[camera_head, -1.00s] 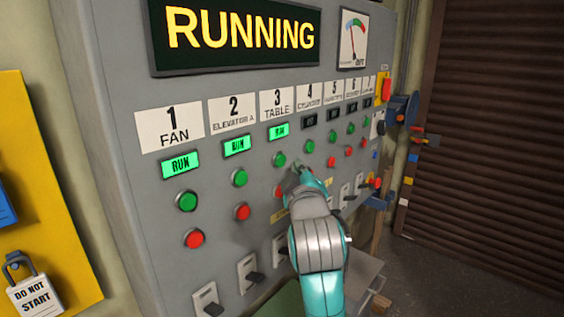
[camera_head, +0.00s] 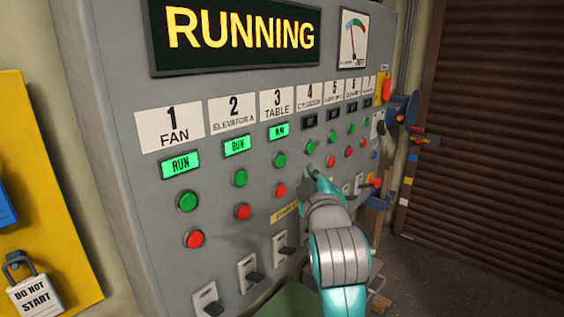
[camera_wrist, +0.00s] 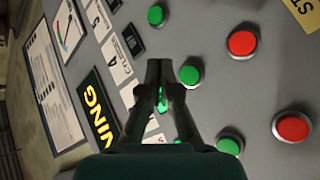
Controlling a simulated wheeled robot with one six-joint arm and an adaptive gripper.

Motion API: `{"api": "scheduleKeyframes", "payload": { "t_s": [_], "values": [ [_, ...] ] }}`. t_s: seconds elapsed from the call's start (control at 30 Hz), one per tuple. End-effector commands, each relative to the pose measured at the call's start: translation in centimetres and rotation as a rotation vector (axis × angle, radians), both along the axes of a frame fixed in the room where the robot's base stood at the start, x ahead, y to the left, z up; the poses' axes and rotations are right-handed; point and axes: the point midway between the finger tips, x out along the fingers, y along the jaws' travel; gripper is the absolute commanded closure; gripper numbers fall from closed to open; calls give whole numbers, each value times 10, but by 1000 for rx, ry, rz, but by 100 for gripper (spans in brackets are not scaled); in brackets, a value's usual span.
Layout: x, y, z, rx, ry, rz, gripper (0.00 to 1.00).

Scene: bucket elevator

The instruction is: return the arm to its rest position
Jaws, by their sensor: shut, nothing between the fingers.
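My gripper (camera_head: 310,170) is shut and empty in front of the grey control panel (camera_head: 130,225). In the head view its tip is just below the green button (camera_head: 310,146) of column 4, close to the panel; I cannot tell whether it touches. In the wrist view my gripper (camera_wrist: 160,70) points at the panel, with a green glow seen between its fingers. A green button (camera_wrist: 190,76) and a red button (camera_wrist: 242,43) lie to its right. My arm reaches in from the lower right of the head view.
The sign (camera_head: 240,32) reads RUNNING. The lamps of columns 1 to 3 are lit green; those farther right are dark. Switch levers (camera_head: 248,273) stick out low on the panel. A blue bracket (camera_head: 400,108) juts from the right side. The floor (camera_head: 450,265) at right looks clear.

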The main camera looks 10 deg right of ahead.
Motion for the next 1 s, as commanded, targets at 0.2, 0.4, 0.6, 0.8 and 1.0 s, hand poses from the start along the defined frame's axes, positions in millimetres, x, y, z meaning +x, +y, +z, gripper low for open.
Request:
{"api": "scheduleKeyframes", "payload": {
  "t_s": [0.2,0.4,0.6,0.8,1.0],
  "values": [
    [-1,0,-12,6,7,3,100],
    [-14,2,-74,44,30,28,100],
    [-42,4,-147,105,55,59,100],
    [-80,6,-213,174,81,88,100],
    [-127,7,-269,251,107,111,100]
  ]
}}
